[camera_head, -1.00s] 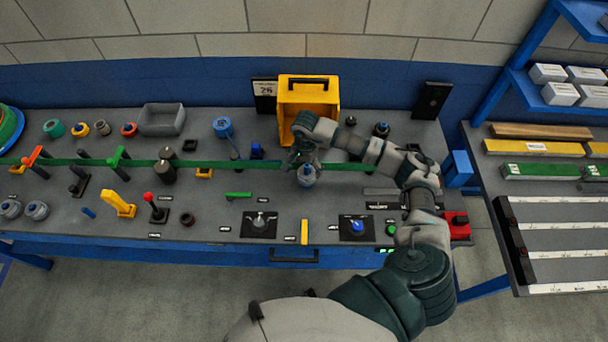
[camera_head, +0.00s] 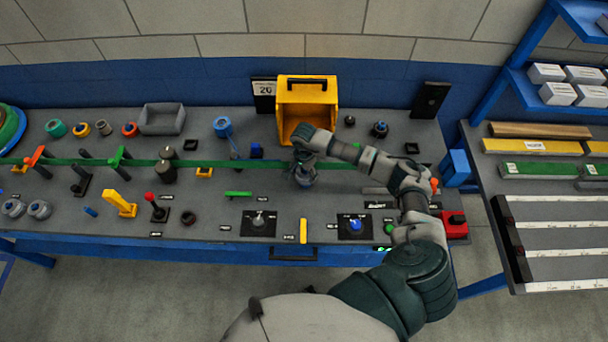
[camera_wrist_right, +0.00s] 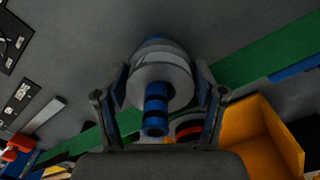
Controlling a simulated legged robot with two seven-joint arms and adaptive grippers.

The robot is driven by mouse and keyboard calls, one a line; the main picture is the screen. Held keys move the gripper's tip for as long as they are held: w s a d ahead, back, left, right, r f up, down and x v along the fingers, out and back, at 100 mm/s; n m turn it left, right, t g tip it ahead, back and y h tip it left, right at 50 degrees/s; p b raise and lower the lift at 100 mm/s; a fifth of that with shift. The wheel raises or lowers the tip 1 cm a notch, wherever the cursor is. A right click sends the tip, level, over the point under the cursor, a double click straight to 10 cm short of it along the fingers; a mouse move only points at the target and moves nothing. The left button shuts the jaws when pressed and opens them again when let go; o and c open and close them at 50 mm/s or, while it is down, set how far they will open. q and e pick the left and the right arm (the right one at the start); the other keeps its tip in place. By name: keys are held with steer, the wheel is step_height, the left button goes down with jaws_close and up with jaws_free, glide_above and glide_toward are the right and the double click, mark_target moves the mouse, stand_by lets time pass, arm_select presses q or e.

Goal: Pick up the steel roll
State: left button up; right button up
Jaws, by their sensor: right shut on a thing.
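The steel roll (camera_wrist_right: 178,71) is a pale grey roll with a blue band and a dark blue core. It sits between the two fingers of my right gripper (camera_wrist_right: 163,82) in the right wrist view, and the gripper is shut on it. In the head view my right gripper (camera_head: 304,165) is over the middle of the bench, in front of the yellow bin, and largely hides the roll (camera_head: 306,181). I cannot tell whether the roll touches the bench. My left gripper is not in view.
The yellow bin (camera_head: 333,97) stands just behind the gripper. A green strip (camera_head: 220,163) runs across the grey bench. Knobs on black plates (camera_head: 259,223), a yellow bar (camera_head: 303,231) and a red box (camera_head: 454,224) are at the front. More grey rolls (camera_head: 39,209) lie far left.

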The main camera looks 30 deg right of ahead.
steer(key=shift+d+f, duration=0.1)
steer(key=shift+d, duration=0.25)
steer(key=shift+d+r, duration=0.15)
steer(key=shift+r, duration=0.25)
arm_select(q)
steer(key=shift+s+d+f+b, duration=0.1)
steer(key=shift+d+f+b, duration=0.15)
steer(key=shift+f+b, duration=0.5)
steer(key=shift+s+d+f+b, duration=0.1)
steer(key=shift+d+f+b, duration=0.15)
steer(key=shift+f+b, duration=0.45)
arm_select(e)
step_height(320, 180, up, 17)
steer(key=shift+a+r, duration=0.15)
steer(key=shift+a, duration=0.1)
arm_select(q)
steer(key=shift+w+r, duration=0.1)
arm_select(e)
steer(key=shift+d, duration=0.15)
